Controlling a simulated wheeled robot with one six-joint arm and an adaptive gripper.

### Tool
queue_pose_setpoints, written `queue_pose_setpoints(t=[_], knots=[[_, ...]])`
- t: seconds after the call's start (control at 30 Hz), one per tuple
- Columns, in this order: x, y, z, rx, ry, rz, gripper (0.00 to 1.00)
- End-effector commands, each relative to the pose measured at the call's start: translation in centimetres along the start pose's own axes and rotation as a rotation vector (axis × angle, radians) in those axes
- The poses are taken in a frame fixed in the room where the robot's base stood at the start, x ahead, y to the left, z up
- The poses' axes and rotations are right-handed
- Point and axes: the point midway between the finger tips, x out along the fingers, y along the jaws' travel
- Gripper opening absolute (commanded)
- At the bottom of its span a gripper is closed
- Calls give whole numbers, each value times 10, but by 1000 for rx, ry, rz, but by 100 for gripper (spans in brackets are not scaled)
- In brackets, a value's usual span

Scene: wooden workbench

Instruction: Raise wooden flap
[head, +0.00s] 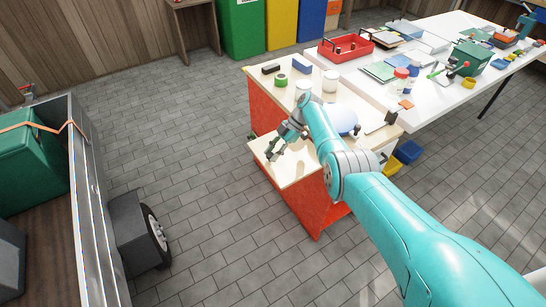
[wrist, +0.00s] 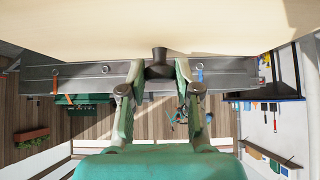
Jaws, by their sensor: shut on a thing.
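The wooden flap (head: 296,166) is a pale wood panel at the front of the red-sided workbench. In the head view it appears roughly level, sticking out from the bench. In the wrist view its pale face (wrist: 160,25) fills the top of the picture. A dark round knob (wrist: 158,66) sits at the panel's edge. My gripper (head: 274,153) is at the flap in the head view. In the wrist view my gripper (wrist: 159,88) has its two fingers on either side of the knob, closed on it. The flap's hinge and supports are hidden.
The workbench top (head: 266,85) holds a green tape roll (head: 281,80), dark blocks and white jars. A white table (head: 435,103) with a red tray (head: 345,48) and many tools adjoins at the right. Grey floor (head: 190,175) is free to the left of the bench.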

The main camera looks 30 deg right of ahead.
Motion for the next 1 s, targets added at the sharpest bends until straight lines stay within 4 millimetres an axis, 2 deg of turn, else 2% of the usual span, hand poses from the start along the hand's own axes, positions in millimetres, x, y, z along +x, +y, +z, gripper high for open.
queue_pose_setpoints(t=[0.53, 0.57, 0.63, 1.0], knots=[[-2, 0, -2, 1, 23, -1, 0], [-2, 0, -2, 1, 23, -1, 37], [-2, 0, -2, 1, 23, -1, 55], [-7, 0, -2, 0, 22, 0, 56]])
